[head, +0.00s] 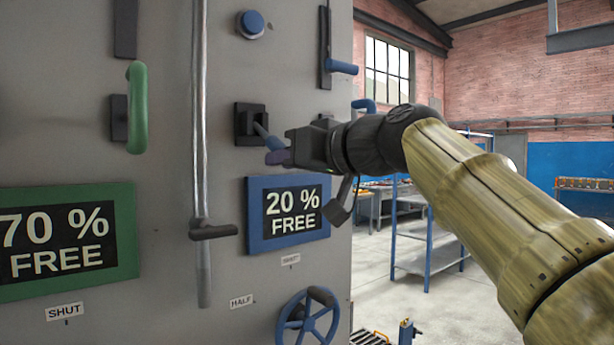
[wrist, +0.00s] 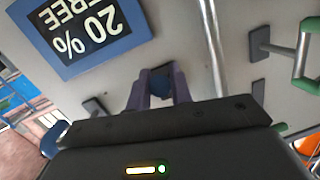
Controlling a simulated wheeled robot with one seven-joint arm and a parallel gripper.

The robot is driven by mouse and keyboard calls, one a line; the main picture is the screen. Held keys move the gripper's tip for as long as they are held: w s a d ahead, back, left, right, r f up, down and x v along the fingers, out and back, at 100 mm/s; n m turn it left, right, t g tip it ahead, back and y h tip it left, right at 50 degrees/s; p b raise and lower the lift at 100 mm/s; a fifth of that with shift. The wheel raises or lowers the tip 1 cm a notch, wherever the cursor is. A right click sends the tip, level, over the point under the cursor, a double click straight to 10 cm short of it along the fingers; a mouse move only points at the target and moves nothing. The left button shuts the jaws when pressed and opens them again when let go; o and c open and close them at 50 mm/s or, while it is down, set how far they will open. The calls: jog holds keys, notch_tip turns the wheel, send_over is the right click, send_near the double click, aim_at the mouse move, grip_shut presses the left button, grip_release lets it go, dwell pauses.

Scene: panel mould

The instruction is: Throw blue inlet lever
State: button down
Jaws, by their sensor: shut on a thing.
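A short blue lever (head: 262,132) sticks out of a black square mount (head: 243,125) on the grey panel, above the blue-framed "20 % FREE" sign (head: 291,213). My gripper (head: 277,156) is at this lever, reaching in from the right. In the wrist view its two purple fingers (wrist: 160,78) stand on either side of a blue piece (wrist: 160,86), the lever's end, and are shut on it. The fingers hide part of the lever, and its tip is hard to make out in the head view.
A blue handle (head: 341,67) juts out above right, and a round blue button (head: 251,24) sits above. A vertical metal pipe (head: 200,140) and a green handle (head: 137,107) are to the left. A blue handwheel (head: 308,322) is below.

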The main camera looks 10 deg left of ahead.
jog(key=shift+f+b, duration=0.25)
jog(key=shift+b, duration=0.05)
jog(key=shift+w, duration=0.1)
jog(key=c, duration=1.3)
grip_release()
jog(key=shift+o, duration=0.2)
jog(key=shift+r, duration=0.1)
jog(key=b+v, duration=0.2)
jog(key=v, duration=1.5)
jog(key=shift+d+f, duration=0.15)
jog(key=shift+f, duration=0.05)
